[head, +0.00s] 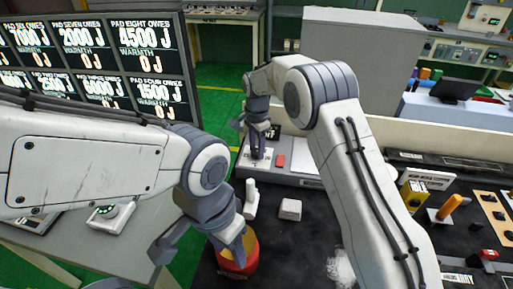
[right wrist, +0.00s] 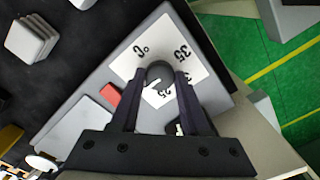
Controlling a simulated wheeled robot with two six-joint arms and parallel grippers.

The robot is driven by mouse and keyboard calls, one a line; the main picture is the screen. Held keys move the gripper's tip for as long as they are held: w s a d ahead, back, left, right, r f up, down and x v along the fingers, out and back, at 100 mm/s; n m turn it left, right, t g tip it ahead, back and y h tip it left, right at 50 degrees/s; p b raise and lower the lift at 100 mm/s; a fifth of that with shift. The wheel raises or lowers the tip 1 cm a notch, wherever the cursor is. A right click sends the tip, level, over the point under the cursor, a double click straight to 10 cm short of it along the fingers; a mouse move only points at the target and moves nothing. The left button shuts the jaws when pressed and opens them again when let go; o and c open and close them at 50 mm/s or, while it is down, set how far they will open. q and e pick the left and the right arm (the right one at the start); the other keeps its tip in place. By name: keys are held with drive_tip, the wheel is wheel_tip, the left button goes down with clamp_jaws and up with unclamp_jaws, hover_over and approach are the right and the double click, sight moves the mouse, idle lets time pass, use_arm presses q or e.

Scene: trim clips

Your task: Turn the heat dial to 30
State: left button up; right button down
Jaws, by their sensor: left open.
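The heat dial (right wrist: 158,73) is a dark round knob on a white scale plate (right wrist: 125,60), on a grey box. The marks 0° and 35 show on the plate, with another number partly hidden between my fingers. I cannot tell the dial's exact setting. My right gripper (right wrist: 159,76) has its two fingers on either side of the knob, apparently touching it. In the head view the right gripper (head: 257,150) points down over the plate and hides the knob.
A red button (head: 280,160) sits beside the scale plate. A white block (head: 290,209) and a white cylinder-like piece (head: 251,199) lie on the dark mat. A board (head: 95,60) of joule readings stands at the left. Yellow and orange parts (head: 450,206) are at the right.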

drive_tip(key=n+p, duration=0.1)
drive_tip(key=n, duration=0.3)
drive_tip(key=shift+r+n+p, duration=0.15)
drive_tip(key=shift+n+p, duration=0.2)
drive_tip(key=shift+n, duration=0.05)
drive_tip(key=n+p, duration=0.1)
drive_tip(key=n, duration=1.1)
drive_tip(key=shift+n+p, duration=0.3)
drive_tip(key=shift+p, duration=0.05)
drive_tip(key=n, duration=0.6)
drive_tip(key=shift+w, duration=0.1)
drive_tip(key=shift+n, duration=0.3)
drive_tip(key=shift+c, duration=1.9)
unclamp_jaws()
